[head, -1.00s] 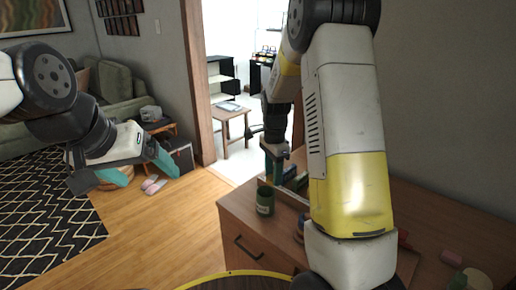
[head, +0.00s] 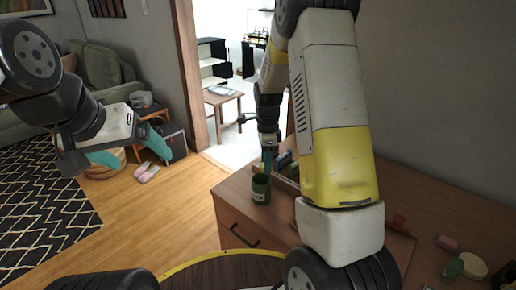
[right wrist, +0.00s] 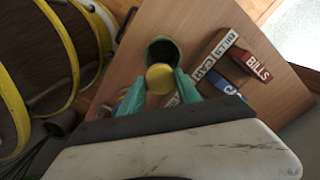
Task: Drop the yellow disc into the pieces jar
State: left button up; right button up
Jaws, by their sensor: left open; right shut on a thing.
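The yellow disc (right wrist: 160,77) is pinched between the green fingertips of my right gripper (right wrist: 161,82) in the right wrist view. A dark green, open-topped jar (right wrist: 163,48) shows just beyond the disc there, and the disc overlaps its near rim in the picture. In the head view the jar (head: 261,188) stands upright near the left edge of the wooden cabinet top. My right gripper (head: 268,157) is just behind and above it, and the disc cannot be made out there. My left gripper (head: 131,156) is open and empty, out over the floor.
A pink block (head: 447,242) and round pale and green items lie at the right. A yellow-rimmed round surface (head: 222,268) is close in front.

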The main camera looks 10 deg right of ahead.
jog(key=o, duration=1.4)
jog(key=shift+r, duration=3.85)
jog(key=shift+r, duration=0.1)
jog(key=s+r+n+t, duration=0.2)
jog(key=s+r+n, duration=0.3)
jog(key=s, duration=0.3)
jog(key=s+a+r+n+t+y, duration=0.1)
jog(key=s+r+n+t, duration=0.1)
jog(key=s+r+n, duration=0.3)
jog(key=s+a+r+n+t+y, duration=0.1)
jog(key=s+r+n+t, duration=0.1)
jog(key=s+r+n, duration=0.4)
jog(key=s+n, duration=0.3)
jog(key=s, duration=0.2)
jog(key=shift+s, duration=0.15)
